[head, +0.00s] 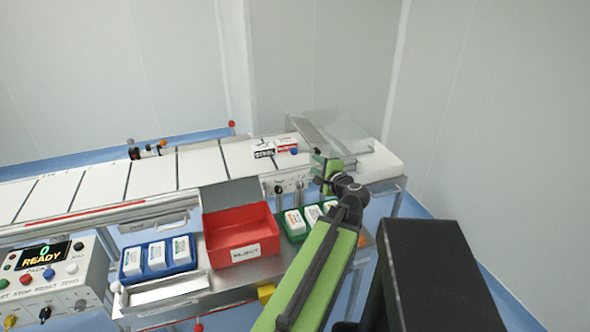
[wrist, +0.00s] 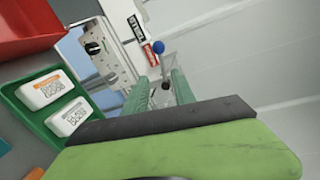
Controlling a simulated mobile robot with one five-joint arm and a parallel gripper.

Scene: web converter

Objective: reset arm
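My arm (head: 318,265) reaches forward from the lower middle of the head view, its green link rising to a dark wrist joint. My gripper (head: 325,168) is at its far end, in front of the right end of the conveyor, partly hidden by the wrist. In the wrist view the two green fingers of my gripper (wrist: 160,88) stand apart with a gap between them. I see nothing held between them.
A red reject bin (head: 240,232) stands between a blue tray (head: 158,258) and a green tray (head: 290,234), both holding white packs. Behind runs the white conveyor (head: 150,175), with a clear guard (head: 335,130) at its right end. A control box (head: 50,275) reads READY.

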